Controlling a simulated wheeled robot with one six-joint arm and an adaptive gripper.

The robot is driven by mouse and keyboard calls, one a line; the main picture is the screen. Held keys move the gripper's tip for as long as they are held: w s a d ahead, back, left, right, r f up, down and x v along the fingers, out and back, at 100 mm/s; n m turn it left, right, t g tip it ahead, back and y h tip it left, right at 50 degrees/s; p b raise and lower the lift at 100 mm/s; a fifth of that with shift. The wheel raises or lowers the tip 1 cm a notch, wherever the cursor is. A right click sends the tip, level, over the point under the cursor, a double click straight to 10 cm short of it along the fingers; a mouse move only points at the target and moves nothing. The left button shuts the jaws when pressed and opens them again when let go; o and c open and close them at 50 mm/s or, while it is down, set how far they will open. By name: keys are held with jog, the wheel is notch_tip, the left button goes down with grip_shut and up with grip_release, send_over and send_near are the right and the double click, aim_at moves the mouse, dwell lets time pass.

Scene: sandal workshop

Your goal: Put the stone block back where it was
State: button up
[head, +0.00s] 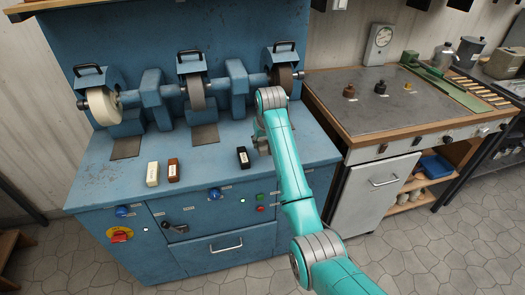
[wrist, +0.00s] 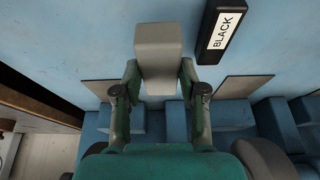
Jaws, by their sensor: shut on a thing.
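The grey stone block (wrist: 158,45) shows in the wrist view, gripped between the two fingertips of my gripper (wrist: 159,72). My gripper is shut on its lower part, and its far end sticks out beyond the fingers over the blue bench top. I cannot tell whether the block touches the bench. In the head view my arm hides the block and most of the gripper, which is at the right part of the blue bench (head: 215,160). A black block labelled BLACK (wrist: 222,32) lies close beside the stone block, to its right in the wrist view.
The black block (head: 243,157) also shows in the head view, left of my wrist. A white block (head: 153,174) and a brown block (head: 173,170) lie further left. Grinding wheels (head: 103,105) stand along the back. A stove-like worktable (head: 372,100) adjoins on the right.

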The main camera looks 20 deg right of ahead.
jog(key=shift+f, duration=2.15)
jog(key=shift+f, duration=0.1)
jog(key=o, duration=1.1)
jog(key=shift+o, duration=0.2)
jog(key=v, duration=1.2)
